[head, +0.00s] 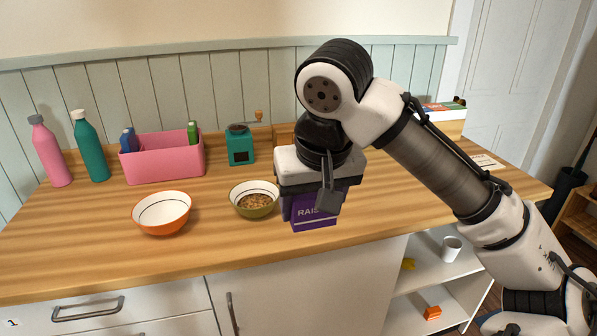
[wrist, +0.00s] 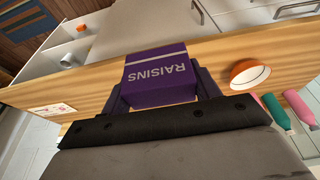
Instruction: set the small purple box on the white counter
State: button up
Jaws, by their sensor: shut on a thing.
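The small purple box (head: 314,218), labelled RAISINS, is between the fingers of my gripper (head: 308,204). My gripper is shut on it. In the wrist view the box (wrist: 160,77) sits between the two dark fingers, its lettering upside down. In the head view my gripper hides the upper part of the box. The counter (head: 105,250) has a striped wooden top and white fronts below. The box is over its front part, right of the green bowl; I cannot tell whether its base touches the top.
A green bowl of food (head: 254,204) stands close left of the box, with an orange bowl (head: 162,213) farther left. A pink bin (head: 165,163), a teal grinder (head: 240,147) and two bottles (head: 90,146) stand behind. Open shelves (head: 425,285) are below right.

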aim_at(376, 198)
jog(key=i+l, duration=0.45)
jog(key=i, duration=0.15)
jog(key=i+l, duration=0.5)
jog(key=i, duration=0.05)
